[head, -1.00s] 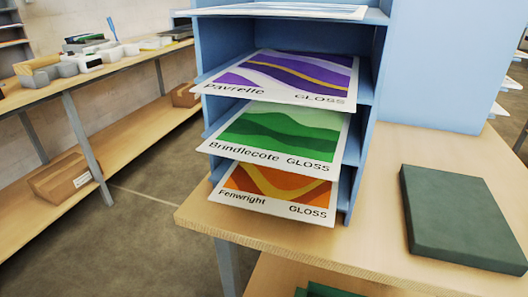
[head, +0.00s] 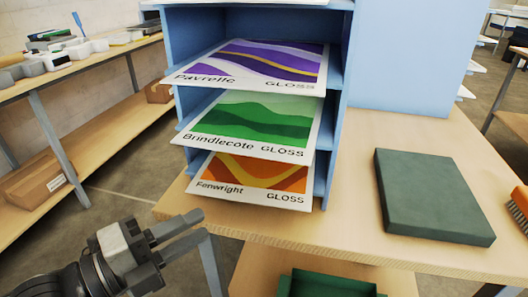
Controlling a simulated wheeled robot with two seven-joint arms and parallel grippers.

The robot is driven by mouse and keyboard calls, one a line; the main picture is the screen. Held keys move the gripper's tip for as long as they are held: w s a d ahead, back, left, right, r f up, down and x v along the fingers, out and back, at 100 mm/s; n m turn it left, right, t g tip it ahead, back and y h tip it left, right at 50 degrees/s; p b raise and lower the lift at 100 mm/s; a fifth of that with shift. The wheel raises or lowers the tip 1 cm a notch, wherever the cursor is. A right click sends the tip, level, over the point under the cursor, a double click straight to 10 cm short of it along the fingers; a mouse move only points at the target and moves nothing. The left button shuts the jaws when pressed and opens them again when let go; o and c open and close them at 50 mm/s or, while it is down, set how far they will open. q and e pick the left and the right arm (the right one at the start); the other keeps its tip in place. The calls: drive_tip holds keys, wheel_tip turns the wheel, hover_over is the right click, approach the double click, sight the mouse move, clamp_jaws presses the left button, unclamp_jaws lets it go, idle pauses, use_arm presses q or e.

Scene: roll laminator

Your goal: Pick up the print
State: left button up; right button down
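A blue rack (head: 332,120) on the wooden table holds prints on its shelves, each sticking out at the front. The purple print marked "Pavrelle GLOSS" (head: 262,62) is on the upper visible shelf. The green print "Brindlecote GLOSS" (head: 252,122) is below it. The orange print "Fenwright GLOSS" (head: 255,178) is at the bottom, just above the tabletop. My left gripper (head: 192,232) is at the lower left, off the table's front edge and below the orange print, touching nothing. Its two fingers show a gap, with nothing seen between them. My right gripper is out of view.
A dark green flat block (head: 433,195) lies on the table (head: 350,236) right of the rack. An orange brush (head: 519,201) is at the right edge. A green tray (head: 326,284) is below the table. A side bench (head: 88,60) with several items stands at left.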

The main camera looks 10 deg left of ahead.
sight(250, 195)
use_arm(q)
drive_tip(key=p+x, duration=0.2)
drive_tip(key=x, duration=0.9)
drive_tip(key=shift+w+a+r, duration=0.1)
drive_tip(key=shift+a, duration=0.05)
drive_tip(key=shift+w, duration=0.2)
drive_tip(key=shift+c, duration=0.3)
clamp_jaws()
